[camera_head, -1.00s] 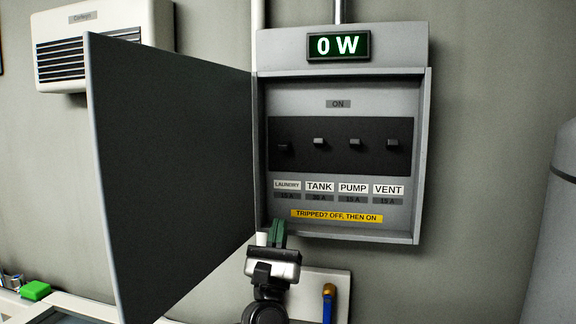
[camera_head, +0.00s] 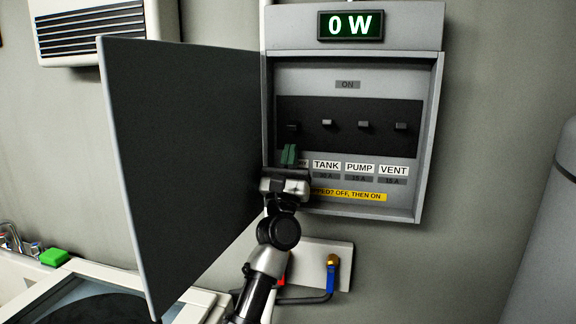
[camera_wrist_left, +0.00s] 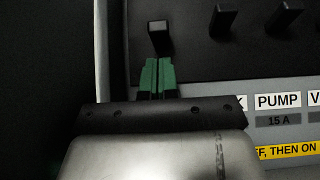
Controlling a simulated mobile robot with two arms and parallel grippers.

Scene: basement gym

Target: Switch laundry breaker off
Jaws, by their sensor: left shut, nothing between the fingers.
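The grey breaker panel (camera_head: 430,140) is open on the wall. Its laundry lever (camera_head: 292,127) is at the far left of the row and sits slightly lower than the other levers. My left gripper (camera_head: 288,155) is shut and empty, its green fingertips just below the laundry lever. In the left wrist view the fingertips (camera_wrist_left: 157,78) point up at the laundry lever (camera_wrist_left: 160,38); I cannot tell if they touch. The gripper hides most of the laundry label. My right gripper is not in view.
The tank lever (camera_head: 327,122), pump lever (camera_head: 364,124) and vent lever (camera_head: 401,125) stand to the right. The open panel door (camera_head: 185,170) blocks the left side. The display (camera_head: 350,25) reads 0 W. A blue-handled valve (camera_head: 331,272) is below the panel.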

